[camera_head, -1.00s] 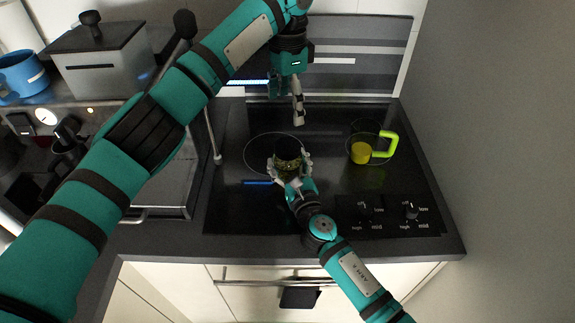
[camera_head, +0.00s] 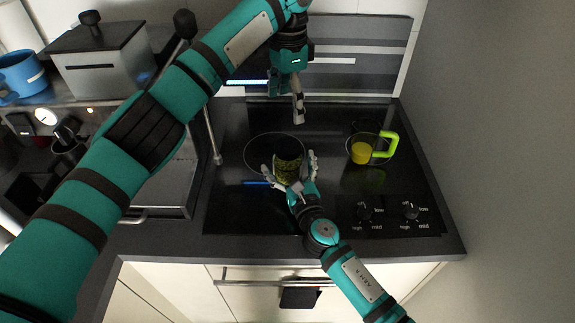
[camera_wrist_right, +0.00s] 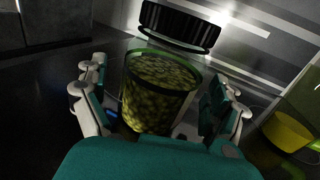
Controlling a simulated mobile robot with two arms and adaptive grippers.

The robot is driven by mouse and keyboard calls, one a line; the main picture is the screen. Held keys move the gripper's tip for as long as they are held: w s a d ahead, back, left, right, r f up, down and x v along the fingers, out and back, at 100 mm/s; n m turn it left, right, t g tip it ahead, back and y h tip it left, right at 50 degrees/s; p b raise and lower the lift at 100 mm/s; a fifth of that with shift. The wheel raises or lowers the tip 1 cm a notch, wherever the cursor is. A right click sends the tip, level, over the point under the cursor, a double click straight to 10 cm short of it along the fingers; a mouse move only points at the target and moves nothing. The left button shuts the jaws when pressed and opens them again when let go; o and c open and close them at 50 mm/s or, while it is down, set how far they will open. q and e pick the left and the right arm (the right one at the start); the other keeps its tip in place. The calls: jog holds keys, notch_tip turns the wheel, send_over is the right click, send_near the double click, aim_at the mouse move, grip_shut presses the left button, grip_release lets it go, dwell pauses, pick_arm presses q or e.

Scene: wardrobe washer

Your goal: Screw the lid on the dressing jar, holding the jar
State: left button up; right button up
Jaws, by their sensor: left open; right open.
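The dressing jar (camera_head: 288,173) is glass with green contents and stands on the black hob. It also shows in the right wrist view (camera_wrist_right: 158,88). The black lid (camera_head: 288,151) is at the jar's top. In the right wrist view the lid (camera_wrist_right: 180,26) sits above the contents; I cannot tell whether it is seated or threaded. My right gripper (camera_head: 288,176) is open, with its fingers spread on both sides of the jar, apart from it in the right wrist view (camera_wrist_right: 163,105). My left gripper (camera_head: 287,108) is open and empty, above and behind the lid.
A measuring cup (camera_head: 362,150) with a lime handle and yellow liquid stands on the hob to the right. Hob knobs (camera_head: 388,212) are at the front right. A grey lidded pot (camera_head: 105,62) and a blue mug (camera_head: 22,74) are at the back left. A wall closes the right side.

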jog(key=v, duration=1.1)
jog(key=shift+r, duration=0.1)
